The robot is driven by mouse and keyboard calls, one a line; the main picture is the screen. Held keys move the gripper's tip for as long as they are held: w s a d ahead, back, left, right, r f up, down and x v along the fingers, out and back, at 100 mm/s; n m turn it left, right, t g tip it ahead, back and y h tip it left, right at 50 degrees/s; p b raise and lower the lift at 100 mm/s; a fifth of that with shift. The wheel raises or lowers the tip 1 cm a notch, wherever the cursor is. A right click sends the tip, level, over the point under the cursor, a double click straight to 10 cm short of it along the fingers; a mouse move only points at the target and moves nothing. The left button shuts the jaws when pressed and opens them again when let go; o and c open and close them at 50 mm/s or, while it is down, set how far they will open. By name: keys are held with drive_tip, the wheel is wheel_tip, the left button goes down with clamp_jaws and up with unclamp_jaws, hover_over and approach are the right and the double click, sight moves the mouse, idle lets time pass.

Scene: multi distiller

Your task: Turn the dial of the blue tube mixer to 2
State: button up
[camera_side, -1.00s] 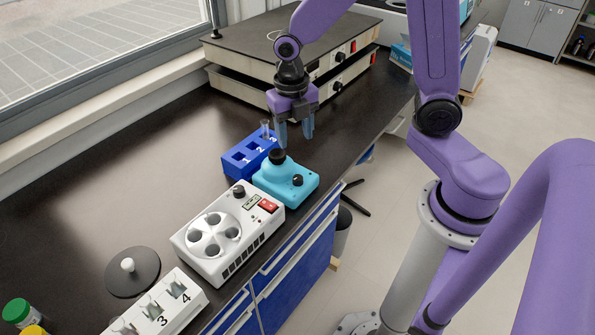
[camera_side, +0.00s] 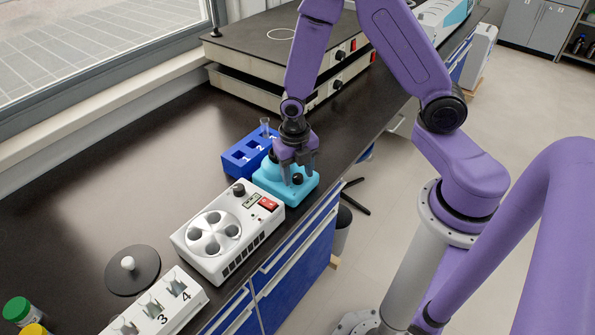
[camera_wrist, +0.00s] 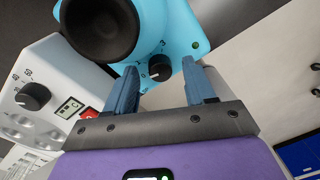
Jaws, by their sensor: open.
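The blue tube mixer (camera_side: 270,184) stands on the dark bench, with its body partly hidden by my gripper in the side view. Its black dial (camera_side: 298,179) is on the front face; in the wrist view the dial (camera_wrist: 160,68) shows between and just beyond my fingertips. The mixer's black cup top (camera_wrist: 100,28) fills the upper left of the wrist view. My gripper (camera_wrist: 163,75) is open and empty, with its fingers pointing at the mixer close to the dial, one on each side. Contact with the dial cannot be told.
A white device (camera_side: 230,235) with round wells, a black knob and a red switch stands close beside the mixer. A blue numbered rack (camera_side: 236,166) holding a tube (camera_side: 265,127) is behind it. Stacked flat units (camera_side: 250,60) stand at the back. The bench edge is close in front.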

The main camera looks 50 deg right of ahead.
drive_tip(key=shift+f, duration=0.1)
clamp_jaws()
drive_tip(key=shift+m, duration=1.5)
unclamp_jaws()
